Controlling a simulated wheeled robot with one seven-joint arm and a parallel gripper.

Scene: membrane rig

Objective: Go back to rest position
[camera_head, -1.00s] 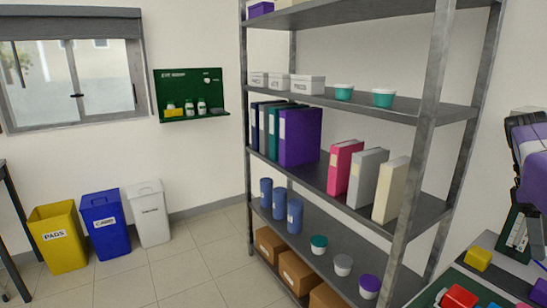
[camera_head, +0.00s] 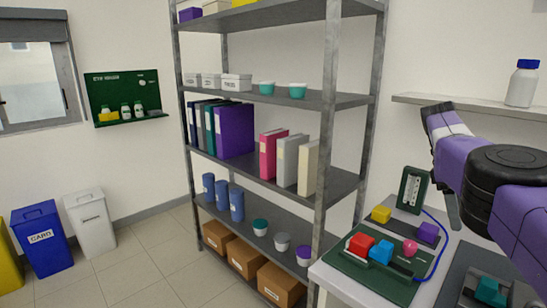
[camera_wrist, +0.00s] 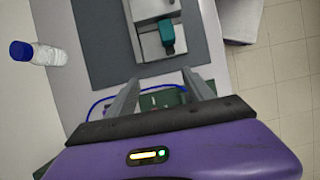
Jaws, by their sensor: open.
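My purple arm shows at the right of the head view, raised over the bench. My gripper (camera_wrist: 163,98) shows in the wrist view with its two grey fingers apart and nothing between them. Beyond the fingers lies a grey mat (camera_wrist: 98,45) with a metal fixture holding a teal block (camera_wrist: 166,38). The fingertips themselves are not clearly seen in the head view. A bench (camera_head: 340,284) stands below the arm. On its dark green board (camera_head: 350,262) are a red block (camera_head: 361,244), a blue block (camera_head: 380,250) and a pink knob (camera_head: 410,247).
A tall metal shelf (camera_head: 347,185) stands left of the bench. A white bottle (camera_head: 522,84) is on a wall shelf.

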